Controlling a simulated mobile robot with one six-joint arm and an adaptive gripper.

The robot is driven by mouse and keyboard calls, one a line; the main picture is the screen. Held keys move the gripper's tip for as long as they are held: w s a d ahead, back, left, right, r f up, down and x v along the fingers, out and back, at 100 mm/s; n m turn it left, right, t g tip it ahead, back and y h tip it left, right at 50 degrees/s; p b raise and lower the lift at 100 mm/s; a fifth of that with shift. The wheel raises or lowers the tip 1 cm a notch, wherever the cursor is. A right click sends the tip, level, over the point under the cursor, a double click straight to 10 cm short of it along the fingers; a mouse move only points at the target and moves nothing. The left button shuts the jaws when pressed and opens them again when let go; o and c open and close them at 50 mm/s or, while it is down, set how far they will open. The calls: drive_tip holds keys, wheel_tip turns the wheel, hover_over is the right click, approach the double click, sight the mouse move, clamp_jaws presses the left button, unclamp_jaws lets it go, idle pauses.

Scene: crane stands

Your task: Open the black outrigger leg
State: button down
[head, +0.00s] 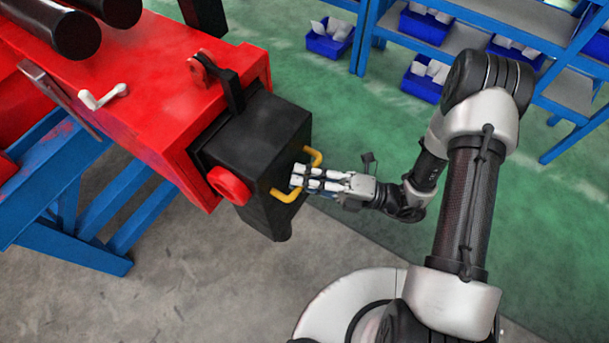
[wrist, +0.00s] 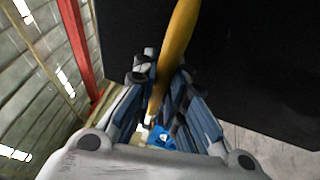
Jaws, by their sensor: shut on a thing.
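The black outrigger leg (head: 262,140) sits at the end of a red beam (head: 150,110) in the head view, close against the beam's end. A yellow handle (head: 284,196) is fixed on the leg's outer face. My gripper (head: 298,181) is at the handle and is shut on its middle bar. In the wrist view the yellow handle (wrist: 178,45) runs down between the fingers of my gripper (wrist: 160,95). The black face of the leg (wrist: 250,60) fills the upper right there. The fingers hide part of the handle.
A red round knob (head: 229,186) sticks out at the leg's lower side. A white crank (head: 103,96) is on the red beam. Blue trestles (head: 75,225) stand under the beam. Blue shelves with bins (head: 423,80) stand at the back right. Green floor (head: 350,120) is clear between.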

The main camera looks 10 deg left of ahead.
drive_tip(key=s+d+p, duration=0.1)
drive_tip(key=s+d, duration=0.2)
drive_tip(key=d, duration=0.4)
drive_tip(key=shift+d, duration=0.3)
drive_tip(key=shift+s, duration=0.1)
drive_tip(key=c, duration=1.6)
unclamp_jaws()
drive_tip(key=d+f, duration=0.2)
drive_tip(key=d, duration=0.9)
drive_tip(key=shift+d, duration=0.35)
